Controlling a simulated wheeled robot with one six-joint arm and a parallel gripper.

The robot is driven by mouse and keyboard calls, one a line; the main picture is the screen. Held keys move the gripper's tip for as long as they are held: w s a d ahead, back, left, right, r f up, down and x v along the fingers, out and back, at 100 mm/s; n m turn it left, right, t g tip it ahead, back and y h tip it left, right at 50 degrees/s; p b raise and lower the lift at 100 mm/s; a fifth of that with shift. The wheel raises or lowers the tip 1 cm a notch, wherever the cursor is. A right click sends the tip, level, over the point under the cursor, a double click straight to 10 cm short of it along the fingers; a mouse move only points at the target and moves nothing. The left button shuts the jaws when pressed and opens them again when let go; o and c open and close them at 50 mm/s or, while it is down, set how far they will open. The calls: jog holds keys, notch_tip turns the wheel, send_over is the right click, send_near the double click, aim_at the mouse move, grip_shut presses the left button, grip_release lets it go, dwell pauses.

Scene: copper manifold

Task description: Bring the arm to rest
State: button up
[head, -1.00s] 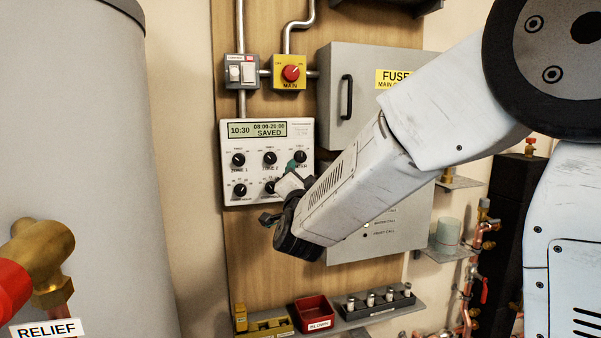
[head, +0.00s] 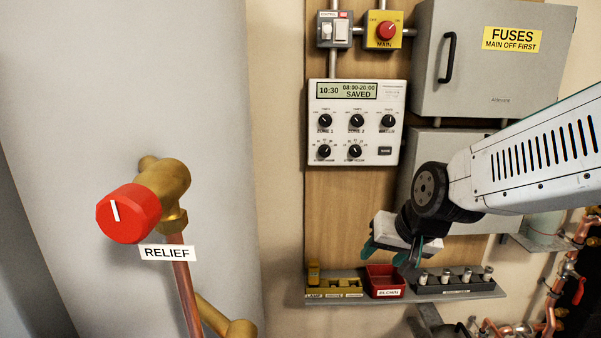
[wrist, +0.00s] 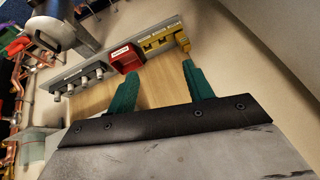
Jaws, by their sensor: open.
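My gripper (head: 392,256) hangs in front of the wooden board, below the timer panel (head: 356,122) and just above the red bin. In the wrist view its two green fingers (wrist: 158,83) stand apart with nothing between them. My arm reaches in from the right in the head view. The timer panel's display reads 10:30, 08:00-20:00, SAVED. The gripper is clear of the panel.
A shelf (head: 340,301) carries yellow pieces, a red bin (head: 385,281) marked BLOWN and a fuse rack (head: 455,281). The fuse box (head: 480,60) is shut. A red relief knob (head: 127,213) juts from the grey tank at left. Copper pipes stand at right.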

jog(key=s+d+r+g, duration=0.1)
jog(key=s+d, duration=0.2)
jog(key=s, duration=0.4)
jog(key=s+d+r+g+h, duration=0.1)
jog(key=s+d+g, duration=0.1)
jog(key=s, duration=0.6)
jog(key=s+d+r+n+g+h, duration=0.1)
jog(key=s+d, duration=0.4)
jog(key=s, duration=0.3)
jog(key=shift+s+r+g, duration=0.2)
jog(key=shift+r+g, duration=0.05)
jog(key=shift+g, duration=0.15)
jog(key=shift+d, duration=0.1)
